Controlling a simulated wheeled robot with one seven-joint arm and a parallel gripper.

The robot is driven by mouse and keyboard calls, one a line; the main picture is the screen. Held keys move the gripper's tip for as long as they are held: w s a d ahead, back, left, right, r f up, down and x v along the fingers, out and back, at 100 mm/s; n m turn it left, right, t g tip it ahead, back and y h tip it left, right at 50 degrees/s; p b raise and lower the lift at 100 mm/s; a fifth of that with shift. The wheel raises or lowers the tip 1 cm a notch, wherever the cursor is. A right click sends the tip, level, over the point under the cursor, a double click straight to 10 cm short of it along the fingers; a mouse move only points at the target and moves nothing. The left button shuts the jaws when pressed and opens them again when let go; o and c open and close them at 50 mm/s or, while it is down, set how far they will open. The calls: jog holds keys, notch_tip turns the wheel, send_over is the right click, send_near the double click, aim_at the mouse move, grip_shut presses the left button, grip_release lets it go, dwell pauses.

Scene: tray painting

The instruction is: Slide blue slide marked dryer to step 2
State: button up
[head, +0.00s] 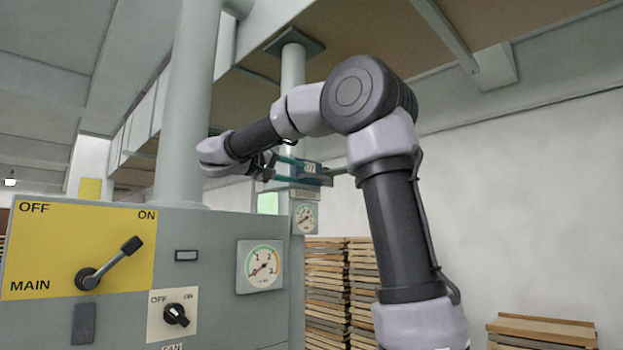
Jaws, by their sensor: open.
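The blue slide (316,181) shows as a small dark blue block with a pale label on top, by the grey column right of the control panel. A small plate (304,194) sits just below it; its lettering is too small to read surely. The step marks cannot be made out. My gripper (287,166) is open, at the left side of the blue slide. Its fingers overlap the block in the picture, and I cannot tell whether they touch it.
A panel with a yellow MAIN switch plate (60,245), a lever (112,262), a FAN knob (175,314) and a gauge (259,267) stands at left. Another gauge (305,218) sits below the slide. Stacked wooden trays (325,290) stand behind; more (540,330) lie lower right.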

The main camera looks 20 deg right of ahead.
aim_at(328, 178)
jog(key=x, duration=1)
jog(key=shift+f, duration=0.1)
grip_shut()
